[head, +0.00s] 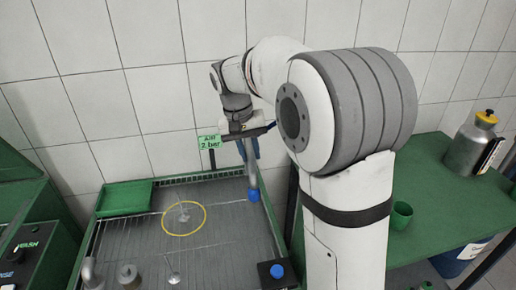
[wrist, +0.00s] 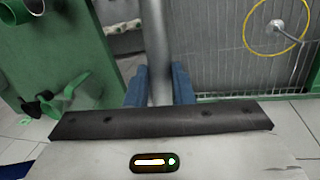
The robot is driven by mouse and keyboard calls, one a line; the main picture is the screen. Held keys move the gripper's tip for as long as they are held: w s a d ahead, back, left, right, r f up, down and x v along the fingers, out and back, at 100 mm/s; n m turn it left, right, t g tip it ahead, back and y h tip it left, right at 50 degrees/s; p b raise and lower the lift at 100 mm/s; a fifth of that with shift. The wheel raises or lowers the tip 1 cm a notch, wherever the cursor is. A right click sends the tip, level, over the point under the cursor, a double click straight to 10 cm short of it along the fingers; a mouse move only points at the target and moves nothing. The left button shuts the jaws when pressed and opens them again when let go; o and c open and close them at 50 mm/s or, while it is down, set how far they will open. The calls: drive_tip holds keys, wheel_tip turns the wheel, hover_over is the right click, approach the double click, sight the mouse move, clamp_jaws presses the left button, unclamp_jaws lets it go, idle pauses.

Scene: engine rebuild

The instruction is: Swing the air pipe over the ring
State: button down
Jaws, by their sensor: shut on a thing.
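The air pipe (head: 252,176) is a grey tube with a blue tip (head: 254,195), hanging over the right part of the wash tray in the head view. My gripper (head: 247,149) is shut on it; in the wrist view its two blue fingers (wrist: 159,88) stand on either side of the grey pipe (wrist: 156,40). The yellow ring (head: 163,222) lies on the tray around a small metal part (head: 184,214). The pipe tip is to the right of the ring, outside it. The ring also shows at the upper right of the wrist view (wrist: 247,33).
The gridded wash tray (head: 215,255) holds a green tray (head: 125,199) at its back left and metal parts at its front left. A black box with a blue button (head: 277,271) sits at its right front corner. A green table (head: 450,200) stands right with a metal bottle (head: 468,147).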

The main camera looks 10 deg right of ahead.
drive_tip(key=w+a+m+g+y+p, duration=0.1)
drive_tip(key=w+a+m+p, duration=0.8)
drive_tip(key=a, duration=0.5)
drive_tip(key=shift+w+a+r+m, duration=0.15)
drive_tip(key=shift+w+a+m, duration=0.1)
drive_tip(key=shift+a+m, duration=0.1)
drive_tip(key=c, duration=1.3)
unclamp_jaws()
drive_tip(key=shift+o, duration=0.2)
wheel_tip(320, 180, up, 8)
drive_tip(key=w, duration=0.1)
drive_tip(key=shift+w+a+f+b, duration=0.2)
drive_tip(key=shift+a+f+b, duration=0.05)
drive_tip(key=shift+a+b, duration=0.15)
drive_tip(key=shift+f, duration=0.1)
